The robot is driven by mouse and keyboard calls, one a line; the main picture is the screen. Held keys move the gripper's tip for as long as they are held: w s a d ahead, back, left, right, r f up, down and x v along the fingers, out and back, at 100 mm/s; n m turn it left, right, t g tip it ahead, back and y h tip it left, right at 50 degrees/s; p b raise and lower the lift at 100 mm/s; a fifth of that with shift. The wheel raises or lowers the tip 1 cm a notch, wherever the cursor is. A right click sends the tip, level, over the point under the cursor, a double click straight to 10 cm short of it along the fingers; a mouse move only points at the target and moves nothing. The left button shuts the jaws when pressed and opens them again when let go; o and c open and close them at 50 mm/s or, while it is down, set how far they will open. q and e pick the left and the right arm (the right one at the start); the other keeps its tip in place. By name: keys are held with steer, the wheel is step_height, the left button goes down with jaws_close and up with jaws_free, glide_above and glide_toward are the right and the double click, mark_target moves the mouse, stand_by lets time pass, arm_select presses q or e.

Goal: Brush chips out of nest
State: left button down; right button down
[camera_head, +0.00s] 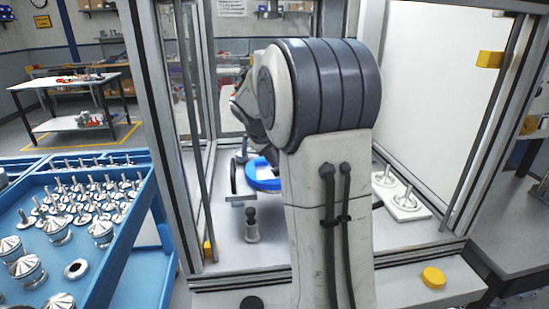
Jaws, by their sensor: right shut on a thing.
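My right arm rises through the middle of the view and reaches into the machine enclosure. Its wrist and gripper (262,142) are mostly hidden behind the big dark-banded joint. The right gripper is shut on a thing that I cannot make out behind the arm. A bright blue round part (262,184), possibly the nest, lies on the enclosure floor just below the gripper, its right side hidden by my arm. I cannot make out any chips or a brush. My left gripper is not in view.
A small grey post (251,226) stands on the enclosure floor. A white plate (407,207) with metal parts lies to the right. Frame posts (165,130) bound the opening. A yellow button (433,277) sits at the front. A blue tray (30,195) of machined parts stands left.

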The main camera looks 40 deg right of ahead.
steer(key=shift+r+p, duration=2.1)
steer(key=shift+r, duration=0.75)
steer(key=shift+r, duration=0.1)
step_height(320, 180, up, 3)
steer(key=p, duration=0.2)
steer(key=shift+p, duration=0.35)
